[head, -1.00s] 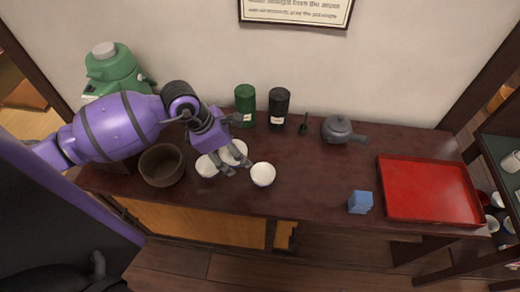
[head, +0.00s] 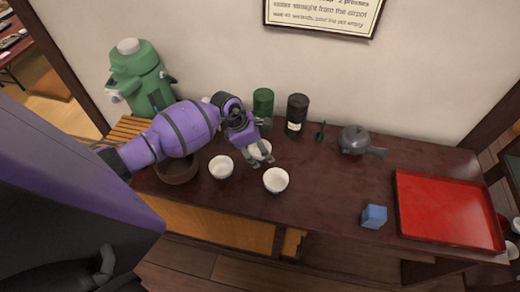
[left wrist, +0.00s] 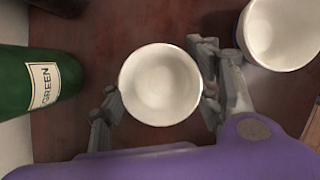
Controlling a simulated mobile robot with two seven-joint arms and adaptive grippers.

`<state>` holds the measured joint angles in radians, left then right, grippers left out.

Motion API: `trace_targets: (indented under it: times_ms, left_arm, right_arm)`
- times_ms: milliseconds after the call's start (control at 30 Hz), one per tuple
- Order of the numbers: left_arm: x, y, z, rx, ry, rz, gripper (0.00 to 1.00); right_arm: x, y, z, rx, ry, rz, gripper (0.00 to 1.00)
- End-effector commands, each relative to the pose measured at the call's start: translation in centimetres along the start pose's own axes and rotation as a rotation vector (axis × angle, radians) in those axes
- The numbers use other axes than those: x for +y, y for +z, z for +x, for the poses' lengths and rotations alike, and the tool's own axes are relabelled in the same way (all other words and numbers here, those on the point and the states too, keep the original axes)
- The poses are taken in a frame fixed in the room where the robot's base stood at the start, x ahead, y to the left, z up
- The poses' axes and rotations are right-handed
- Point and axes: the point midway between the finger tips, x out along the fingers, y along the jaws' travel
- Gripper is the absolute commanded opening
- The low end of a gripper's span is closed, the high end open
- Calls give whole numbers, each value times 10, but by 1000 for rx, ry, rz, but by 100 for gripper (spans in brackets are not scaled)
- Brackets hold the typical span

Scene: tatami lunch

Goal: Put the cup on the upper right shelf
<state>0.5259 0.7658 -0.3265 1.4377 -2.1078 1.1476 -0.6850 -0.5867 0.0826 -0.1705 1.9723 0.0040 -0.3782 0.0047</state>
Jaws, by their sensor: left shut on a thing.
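A small white cup (head: 261,150) is between the fingers of my left gripper (head: 259,156), which is shut on it above the dark wooden counter. In the left wrist view the cup (left wrist: 160,84) shows its round open mouth, upright and empty, with a finger of the left gripper (left wrist: 160,98) on each side. I cannot tell whether its base is clear of the counter. A second white cup (head: 276,180) stands to its right and a third (head: 221,167) to its left. My right gripper is not in view. Part of a shelf unit (head: 513,167) shows at the right edge.
A green tin (head: 263,102) and a black tin (head: 297,114) stand behind the held cup. A brown bowl (head: 176,172) is beneath my left arm. A grey teapot (head: 355,140), blue cube (head: 374,216) and red tray (head: 448,209) lie to the right. Bare counter (head: 325,185) lies between.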

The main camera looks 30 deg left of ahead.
Motion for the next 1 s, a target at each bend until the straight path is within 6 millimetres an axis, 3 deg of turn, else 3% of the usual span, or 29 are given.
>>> trace_targets:
  times_ms: [367, 400, 533, 833, 1000]
  left_arm:
    - [0, -2, 4, 0, 1, 1, 29]
    - [0, -2, 3, 0, 1, 1, 61]
    - [1, -1, 3, -1, 2, 1, 76]
    - [1, -1, 2, -1, 2, 1, 76]
    - [3, 0, -13, -1, 6, 3, 76]
  right_arm:
    - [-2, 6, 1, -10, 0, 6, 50]
    - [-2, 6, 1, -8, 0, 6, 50]
    - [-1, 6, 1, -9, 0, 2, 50]
    - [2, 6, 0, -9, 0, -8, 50]
    - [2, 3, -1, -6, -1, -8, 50]
